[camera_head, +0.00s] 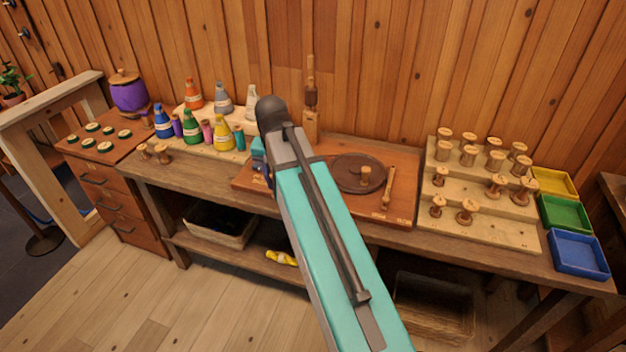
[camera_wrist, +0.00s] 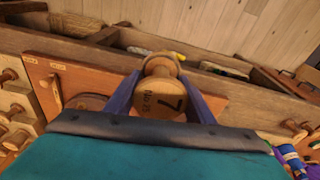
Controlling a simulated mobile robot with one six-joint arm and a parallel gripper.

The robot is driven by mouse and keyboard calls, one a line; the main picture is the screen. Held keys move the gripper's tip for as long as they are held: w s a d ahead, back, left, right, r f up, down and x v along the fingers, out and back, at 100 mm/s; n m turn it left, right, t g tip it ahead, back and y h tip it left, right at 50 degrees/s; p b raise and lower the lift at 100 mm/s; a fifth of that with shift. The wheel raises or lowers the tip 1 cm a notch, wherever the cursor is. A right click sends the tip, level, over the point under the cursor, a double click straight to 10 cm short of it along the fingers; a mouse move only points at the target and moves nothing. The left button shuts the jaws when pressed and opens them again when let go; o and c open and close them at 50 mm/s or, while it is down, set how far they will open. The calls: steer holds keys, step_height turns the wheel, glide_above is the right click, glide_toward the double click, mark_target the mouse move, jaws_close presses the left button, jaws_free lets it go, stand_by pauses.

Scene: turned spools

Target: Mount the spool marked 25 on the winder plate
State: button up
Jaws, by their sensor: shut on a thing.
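My gripper (camera_wrist: 161,80) is shut on a wooden spool (camera_wrist: 157,101), held between its two blue fingers in the wrist view. The spool's end face carries a large dark mark like a 7 and smaller lettering that I cannot read surely. In the head view my arm hides most of the gripper and the spool. The winder plate (camera_head: 345,178) is a dark round disc with a short wooden post, on a reddish board (camera_head: 322,201) right of my gripper. The spool is apart from the plate.
Several wooden spools stand on a stepped rack (camera_head: 490,226) at the right, beside yellow, green and blue trays (camera_head: 577,255). A wooden handle (camera_head: 388,188) lies right of the plate. Coloured bottles (camera_head: 222,133) stand at the left, and a tall wooden post (camera_head: 310,100) rises behind the board.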

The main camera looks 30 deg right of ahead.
steer(key=a+r+n+y, duration=0.1)
steer(key=a+n, duration=0.7)
steer(key=a, duration=0.2)
steer(key=shift+a+r+t, duration=0.2)
steer(key=shift+a+t, duration=0.1)
steer(key=shift+a, duration=0.1)
steer(key=shift+w, duration=0.1)
